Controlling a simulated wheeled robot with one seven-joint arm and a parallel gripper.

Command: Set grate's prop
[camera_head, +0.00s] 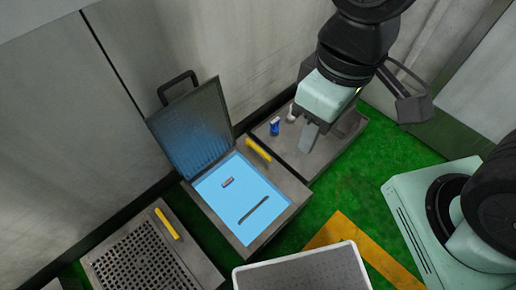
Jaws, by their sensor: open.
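A dark ribbed panel with a black handle, probably the grate (190,130), stands tilted up and open at the back edge of a box (279,226) with a bright light-blue interior. A dark thin rod (254,209), possibly the prop, lies inside the box, apart from the raised panel. My gripper (309,137) points down over the grey platform to the right of the box, away from panel and rod. Its jaws are open. One grey finger shows clearly; the other is mostly hidden. I cannot tell whether anything touches it.
A small brown-and-white piece (227,182) lies in the box. Yellow bars (258,149) sit beside it and on the perforated plate (140,262) at lower left. Blue (275,126) and white (291,113) items stand near my gripper. A grey-topped box (302,274) is in front.

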